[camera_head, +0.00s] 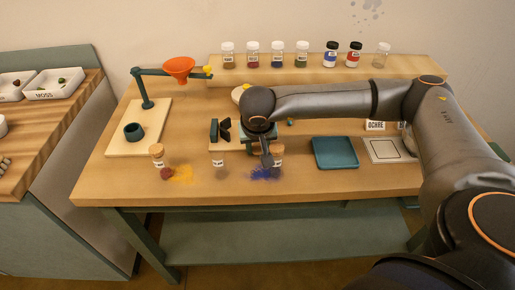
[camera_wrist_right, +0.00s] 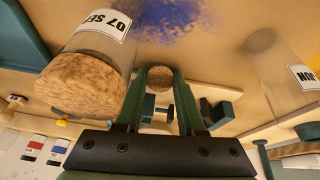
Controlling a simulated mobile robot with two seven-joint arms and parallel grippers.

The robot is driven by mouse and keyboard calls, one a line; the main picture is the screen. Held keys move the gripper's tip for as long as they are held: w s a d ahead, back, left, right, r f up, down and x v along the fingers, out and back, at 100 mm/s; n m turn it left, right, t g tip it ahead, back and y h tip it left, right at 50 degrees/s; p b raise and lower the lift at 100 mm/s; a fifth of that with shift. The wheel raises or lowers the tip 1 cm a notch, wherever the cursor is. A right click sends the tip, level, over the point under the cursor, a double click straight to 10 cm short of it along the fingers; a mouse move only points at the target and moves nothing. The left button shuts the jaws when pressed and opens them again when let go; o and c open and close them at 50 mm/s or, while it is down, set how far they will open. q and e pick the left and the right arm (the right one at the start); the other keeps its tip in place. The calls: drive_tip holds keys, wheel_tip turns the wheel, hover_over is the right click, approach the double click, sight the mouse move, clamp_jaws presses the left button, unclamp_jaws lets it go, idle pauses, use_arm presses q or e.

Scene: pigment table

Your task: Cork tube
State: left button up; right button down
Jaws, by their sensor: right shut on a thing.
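My right gripper (camera_head: 266,158) is over the table front, between the middle and right tubes. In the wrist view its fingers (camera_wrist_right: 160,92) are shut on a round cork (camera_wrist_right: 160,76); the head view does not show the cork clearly. The middle tube (camera_head: 217,158) stands upright with no cork seen on it; its labelled side (camera_wrist_right: 282,60) is apart from the fingers. The right tube (camera_head: 278,158), partly hidden by my gripper, has a cork (camera_wrist_right: 80,85) in its mouth. The left tube (camera_head: 158,162) is corked too. My left gripper is not in view.
Yellow powder (camera_head: 181,175) and blue powder (camera_head: 262,173) lie by the tubes. Dark upright blocks (camera_head: 220,130) stand behind the middle tube. An orange funnel (camera_head: 179,67) is on a stand at the left. A teal tray (camera_head: 335,153) is at the right. Several jars (camera_head: 278,54) line the back shelf.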

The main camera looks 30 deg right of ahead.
sight(257, 150)
wheel_tip(257, 150, up, 10)
idle(0.7)
drive_tip(key=s+a+f+n+y, duration=0.2)
drive_tip(key=s+a+f+n, duration=0.3)
drive_tip(key=s+a, duration=0.4)
drive_tip(key=shift+s+a+f+t, duration=0.2)
drive_tip(key=shift+s+a+t, duration=0.05)
drive_tip(key=shift+s+t, duration=0.15)
